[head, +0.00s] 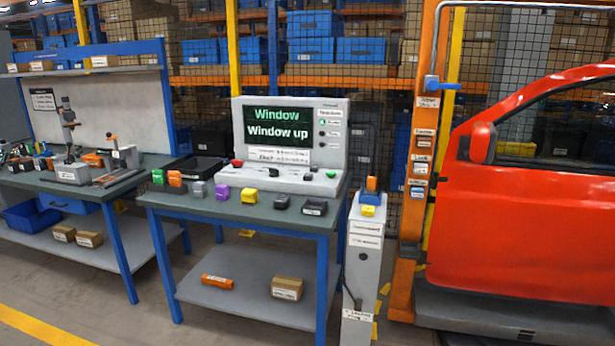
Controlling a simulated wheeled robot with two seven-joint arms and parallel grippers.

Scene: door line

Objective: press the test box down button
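The test box (290,138) stands at the back of the middle table, a grey console with an upright panel. Small round controls, one with a green light (322,123), line the right of the screen. The sloped base carries a red button (237,163) at the left and several small dark controls (310,169) farther right. Their labels are too small to read, so I cannot tell which is the down button. Neither gripper is in view.
Several coloured blocks, including a yellow one (249,195), line the front of the middle table (215,212). A black tray (195,167) sits left of the box. A grey pedestal (363,255) stands right of the table, near a red car door (530,200).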

